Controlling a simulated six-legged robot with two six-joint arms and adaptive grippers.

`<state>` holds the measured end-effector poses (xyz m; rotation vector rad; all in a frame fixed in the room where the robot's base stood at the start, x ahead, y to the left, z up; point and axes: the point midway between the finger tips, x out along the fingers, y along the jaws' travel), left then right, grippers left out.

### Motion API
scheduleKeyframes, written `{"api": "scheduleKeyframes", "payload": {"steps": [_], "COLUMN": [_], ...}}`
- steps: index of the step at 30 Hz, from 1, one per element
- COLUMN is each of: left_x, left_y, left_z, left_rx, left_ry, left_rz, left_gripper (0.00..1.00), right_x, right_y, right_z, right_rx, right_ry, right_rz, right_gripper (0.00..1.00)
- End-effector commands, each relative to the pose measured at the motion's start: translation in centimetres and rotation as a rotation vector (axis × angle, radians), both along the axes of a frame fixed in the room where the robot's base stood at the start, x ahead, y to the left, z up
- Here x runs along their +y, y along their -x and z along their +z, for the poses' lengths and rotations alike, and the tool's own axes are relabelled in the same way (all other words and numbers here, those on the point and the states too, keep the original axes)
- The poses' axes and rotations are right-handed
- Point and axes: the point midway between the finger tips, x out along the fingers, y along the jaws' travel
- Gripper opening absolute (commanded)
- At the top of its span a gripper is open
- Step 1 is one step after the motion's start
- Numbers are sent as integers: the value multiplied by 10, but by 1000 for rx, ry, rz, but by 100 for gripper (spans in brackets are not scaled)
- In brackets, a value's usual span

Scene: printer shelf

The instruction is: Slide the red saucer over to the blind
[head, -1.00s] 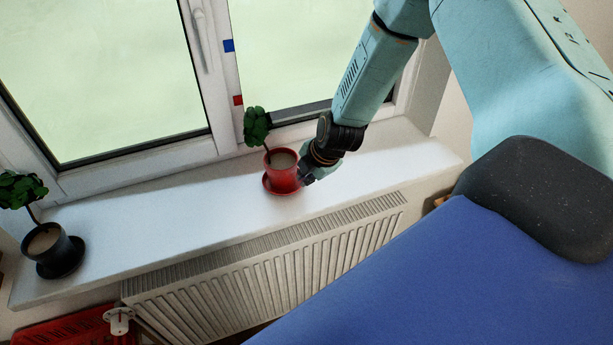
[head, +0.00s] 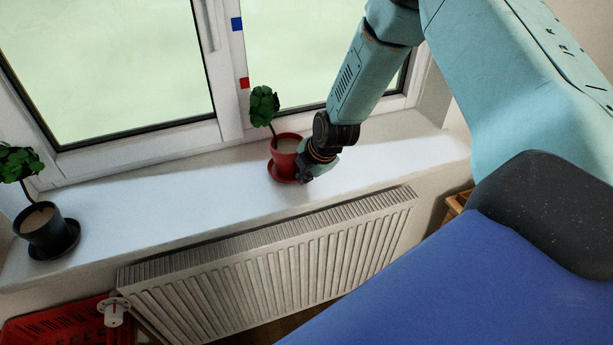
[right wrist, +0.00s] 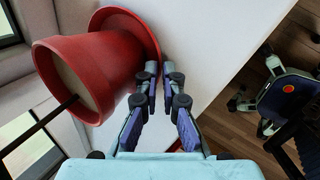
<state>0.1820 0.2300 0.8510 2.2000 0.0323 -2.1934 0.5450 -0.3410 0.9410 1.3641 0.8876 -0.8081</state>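The red saucer (head: 273,172) lies on the white window sill in the head view, with a red pot (head: 285,158) and its small green plant on it. The saucer (right wrist: 139,25) and pot (right wrist: 75,80) also show in the right wrist view. My right gripper (head: 303,176) is low at the saucer's right side. In the right wrist view the fingertips of my right gripper (right wrist: 160,72) are close together at the saucer's rim and appear shut on it. The pot stands left of the fingers. I see no blind. My left gripper is not in view.
A dark pot with a plant (head: 42,222) stands on a dark saucer at the sill's left end. The sill (head: 170,200) between the pots is clear. A blue square (head: 236,24) and a red square (head: 244,83) mark the window frame. A radiator (head: 280,265) is below.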

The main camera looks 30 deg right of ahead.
Motion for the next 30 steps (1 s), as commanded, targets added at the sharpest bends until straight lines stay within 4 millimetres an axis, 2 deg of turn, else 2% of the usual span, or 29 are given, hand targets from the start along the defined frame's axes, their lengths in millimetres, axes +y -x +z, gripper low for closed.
{"api": "scheduleKeyframes", "payload": {"steps": [12,15,30], "left_x": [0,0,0], "left_y": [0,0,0], "left_z": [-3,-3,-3], "left_rx": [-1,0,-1], "left_ry": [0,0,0], "left_rz": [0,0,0], "left_gripper": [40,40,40], "right_x": [0,0,0], "right_y": [-2,-2,-1], "right_z": [-3,-3,-3], "right_rx": [0,0,2], "right_ry": [0,0,-1], "right_rz": [-1,-1,-2], "right_gripper": [6,0,0]}}
